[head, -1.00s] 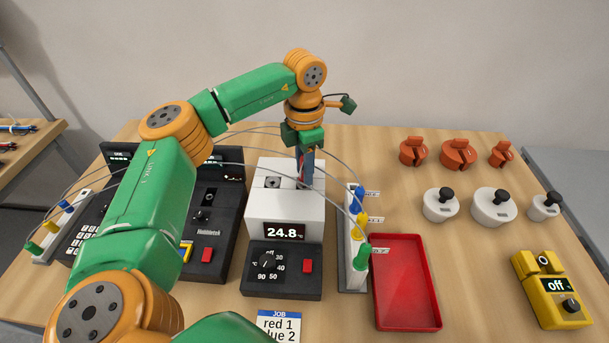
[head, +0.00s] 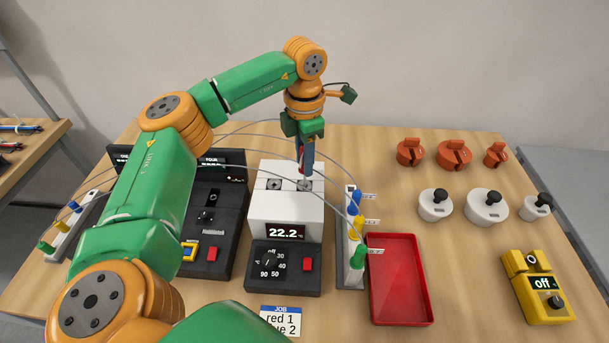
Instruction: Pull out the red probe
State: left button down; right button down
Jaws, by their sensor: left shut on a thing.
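The red probe (head: 300,151) is upright in my left gripper (head: 306,164), which is shut on it above the right side of the white block (head: 286,209). Only a narrow strip of red shows between the dark blue fingers. The lower end of the probe is thin and small, and I cannot tell whether its tip is clear of the hole in the block's top. The block's display (head: 285,233) reads 22.2 °C. My right gripper is not in view.
A white rack (head: 351,272) with blue, yellow and green probes stands right of the block, beside a red tray (head: 400,281). Thin cables arc behind the gripper.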

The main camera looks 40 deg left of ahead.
pick_arm(q)
jog(key=shift+r+p, duration=1.45)
jog(key=shift+r, duration=1.5)
jog(key=shift+r, duration=1.5)
